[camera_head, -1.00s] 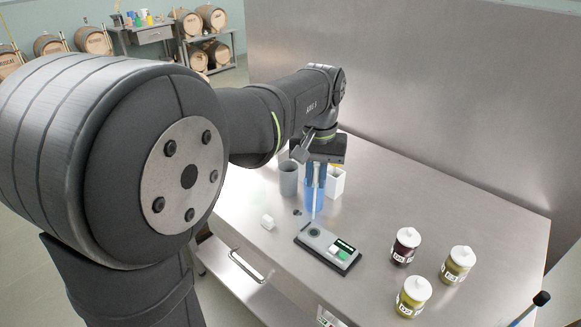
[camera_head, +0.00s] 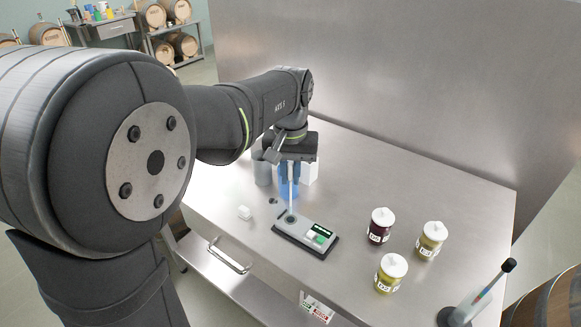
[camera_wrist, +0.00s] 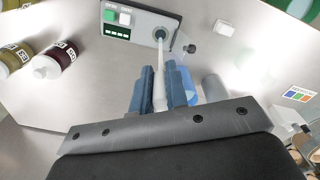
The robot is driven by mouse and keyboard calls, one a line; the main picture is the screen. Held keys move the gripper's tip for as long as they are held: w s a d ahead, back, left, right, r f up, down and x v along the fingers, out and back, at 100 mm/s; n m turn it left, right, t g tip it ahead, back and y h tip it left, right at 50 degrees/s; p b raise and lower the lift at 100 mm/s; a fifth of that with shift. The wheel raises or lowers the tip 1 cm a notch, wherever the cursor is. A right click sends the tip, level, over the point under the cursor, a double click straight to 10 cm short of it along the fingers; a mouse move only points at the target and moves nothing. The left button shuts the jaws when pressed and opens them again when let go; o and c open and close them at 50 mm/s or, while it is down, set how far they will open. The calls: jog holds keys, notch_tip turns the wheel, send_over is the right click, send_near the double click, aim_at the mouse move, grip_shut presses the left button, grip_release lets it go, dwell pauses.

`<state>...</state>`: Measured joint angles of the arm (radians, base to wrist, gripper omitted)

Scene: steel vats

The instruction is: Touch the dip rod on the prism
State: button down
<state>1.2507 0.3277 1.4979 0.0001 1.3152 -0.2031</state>
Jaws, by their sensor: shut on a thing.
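The grey meter (camera_head: 303,240) lies on the steel table with its dark round prism well (camera_head: 291,218) at the left end and a small green display. In the wrist view the well (camera_wrist: 160,33) is near the top. My gripper (camera_head: 290,182) stands above that end, its blue fingers (camera_wrist: 160,74) shut on the pale, thin dip rod (camera_wrist: 160,58). The rod (camera_head: 291,202) points down, its lower end at the well. I cannot tell whether it touches the prism or stops just above it.
Three lidded jars, one dark (camera_head: 380,228) and two yellow (camera_head: 431,240), (camera_head: 390,275), stand to the right. A grey cup (camera_head: 262,172) and white container (camera_head: 310,172) stand behind my gripper. A small white block (camera_head: 244,212) lies left of the meter. A steel wall backs the table.

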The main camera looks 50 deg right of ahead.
aim_at(290, 164)
jog(key=shift+f, duration=1.2)
dwell(1.0)
jog(key=shift+r, duration=0.15)
jog(key=shift+r, duration=2.9)
